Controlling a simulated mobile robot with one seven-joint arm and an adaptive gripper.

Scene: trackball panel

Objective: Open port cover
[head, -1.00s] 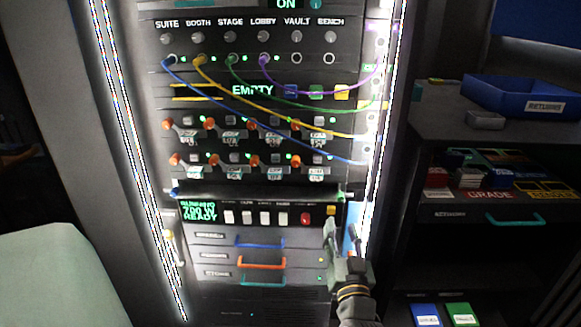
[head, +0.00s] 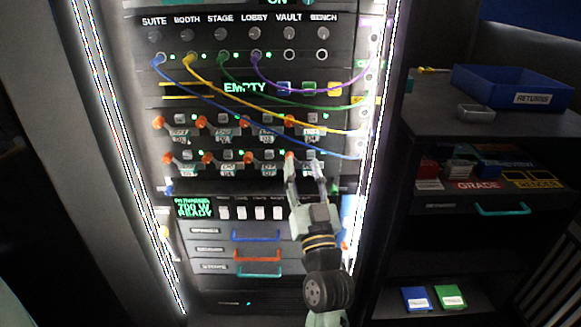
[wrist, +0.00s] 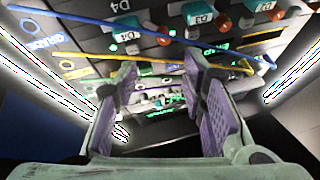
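I cannot pick out a port cover by its look. In the head view the lit rack has two rows of orange knobs and small labelled modules, the upper row (head: 201,121) and the lower row (head: 208,157). My gripper (head: 303,172) is in front of the right end of the lower row, fingers pointing up, and it hides part of that end. In the wrist view my gripper (wrist: 162,95) has its two purple-padded fingers apart with nothing held between them. White labels such as D3 (wrist: 196,13) show beyond the fingers. Contact with the rack cannot be told.
Blue, yellow, green and purple cables (head: 318,107) hang across the rack's front on the right. A side shelf holds a blue returns bin (head: 515,88).

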